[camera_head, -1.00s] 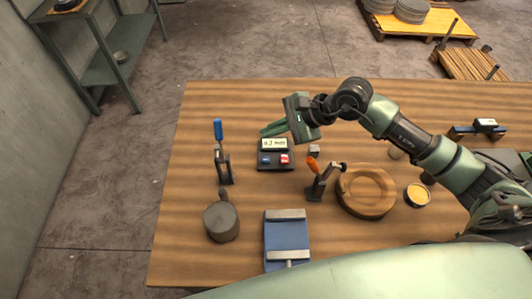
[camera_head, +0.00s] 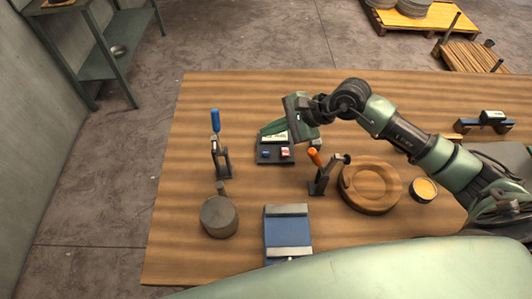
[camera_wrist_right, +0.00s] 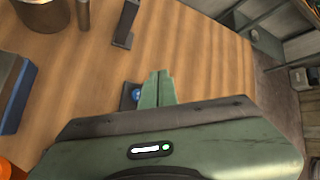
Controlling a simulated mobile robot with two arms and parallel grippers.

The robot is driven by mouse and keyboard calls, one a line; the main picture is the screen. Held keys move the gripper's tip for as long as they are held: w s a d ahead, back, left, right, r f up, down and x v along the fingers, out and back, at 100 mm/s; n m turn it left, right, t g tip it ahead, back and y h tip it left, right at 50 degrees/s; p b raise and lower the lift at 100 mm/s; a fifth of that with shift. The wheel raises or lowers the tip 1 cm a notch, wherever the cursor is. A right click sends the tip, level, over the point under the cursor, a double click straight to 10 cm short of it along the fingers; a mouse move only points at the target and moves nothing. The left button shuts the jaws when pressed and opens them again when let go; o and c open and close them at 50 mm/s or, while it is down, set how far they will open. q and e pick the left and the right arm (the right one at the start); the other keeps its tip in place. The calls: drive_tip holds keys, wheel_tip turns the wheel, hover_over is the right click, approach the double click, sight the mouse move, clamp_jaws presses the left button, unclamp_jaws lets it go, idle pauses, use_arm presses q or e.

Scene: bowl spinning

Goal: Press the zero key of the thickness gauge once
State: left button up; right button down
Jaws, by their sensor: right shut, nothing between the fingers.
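The thickness gauge (camera_head: 275,158) is a dark box on the wooden table, with a pale display (camera_head: 276,139), a blue key (camera_head: 265,154) and a red key (camera_head: 285,151). The key labels are too small to read. My right gripper (camera_head: 268,130) is shut and empty, its green fingers over the gauge's far edge, covering part of the display in the head view. In the right wrist view, the closed fingers (camera_wrist_right: 158,88) hide most of the gauge; its blue key (camera_wrist_right: 135,96) shows beside them. I cannot tell whether they touch it. My left gripper is out of view.
A blue-handled clamp (camera_head: 221,158) stands left of the gauge and an orange-handled clamp (camera_head: 319,178) stands right of it. The table beyond the gauge is clear.

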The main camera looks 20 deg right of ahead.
drive_tip(key=b, duration=0.3)
hover_over(269, 153)
wheel_tip(269, 153, down, 6)
drive_tip(key=shift+s+r, duration=0.1)
drive_tip(key=shift+r, duration=0.15)
drive_tip(key=shift+f+b, duration=0.4)
drive_tip(key=shift+b, duration=0.2)
drive_tip(key=shift+f, duration=0.1)
idle(1.0)
drive_tip(key=shift+f+b, duration=0.3)
drive_tip(key=shift+b, duration=0.35)
drive_tip(key=shift+f+b, duration=0.5)
drive_tip(key=shift+b, duration=0.1)
idle(0.4)
drive_tip(key=shift+r, duration=0.1)
drive_tip(key=shift+r+p, duration=0.3)
drive_tip(key=shift+r, duration=0.5)
drive_tip(key=shift+r+p, duration=1.1)
drive_tip(key=shift+r, duration=1.45)
